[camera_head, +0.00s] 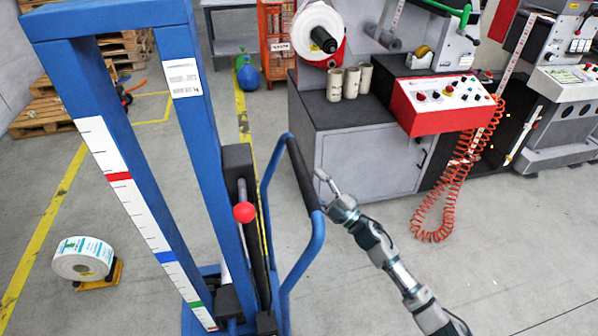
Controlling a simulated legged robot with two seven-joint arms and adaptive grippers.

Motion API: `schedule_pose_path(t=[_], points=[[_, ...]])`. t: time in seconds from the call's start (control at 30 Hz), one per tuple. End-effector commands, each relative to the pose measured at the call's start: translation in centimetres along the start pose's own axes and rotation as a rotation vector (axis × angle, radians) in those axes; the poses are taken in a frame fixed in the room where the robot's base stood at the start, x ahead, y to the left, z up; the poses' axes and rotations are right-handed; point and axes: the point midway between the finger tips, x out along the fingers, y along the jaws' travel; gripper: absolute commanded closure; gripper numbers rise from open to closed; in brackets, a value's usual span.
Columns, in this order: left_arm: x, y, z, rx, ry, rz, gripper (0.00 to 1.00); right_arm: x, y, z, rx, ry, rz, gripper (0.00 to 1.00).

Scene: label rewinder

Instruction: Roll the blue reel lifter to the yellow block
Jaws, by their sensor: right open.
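The blue reel lifter (188,130) stands tall at the left and centre, with a scale strip on its front post and a red knob on its side. Its blue push handle (316,240) has a black grip (303,175) at the top. My right gripper (322,184) is open just right of the black grip and holds nothing. I cannot tell whether it touches the grip. A yellow block (101,277) sits on the floor at the lower left, partly hidden by a white label reel (84,258). My left gripper is not in view.
A grey label machine (370,165) with a red control panel (440,103) stands at the right. A coiled orange hose (447,200) hangs beside it. Wooden pallets (40,115) lie at the back left.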

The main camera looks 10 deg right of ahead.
Motion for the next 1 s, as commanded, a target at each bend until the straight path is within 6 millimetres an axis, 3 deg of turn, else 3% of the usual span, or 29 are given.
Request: schedule_pose_path(t=[0.1,0.3,0.67,0.9,1.0], points=[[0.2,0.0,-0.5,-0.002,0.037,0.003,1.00,2.4,-0.1,-0.1,-0.002,0.000,0.000,0.42],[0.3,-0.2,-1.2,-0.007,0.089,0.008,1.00,5.0,-0.3,-0.4,-0.004,0.000,-0.004,0.42],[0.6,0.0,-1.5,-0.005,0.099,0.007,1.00,5.3,-0.1,-0.3,-0.002,0.000,-0.002,0.42],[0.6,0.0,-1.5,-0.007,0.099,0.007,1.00,5.2,-0.1,-0.2,-0.002,-0.001,-0.002,1.00],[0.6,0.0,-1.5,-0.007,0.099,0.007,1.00,5.2,-0.2,-0.1,-0.003,-0.003,-0.003,1.00]])
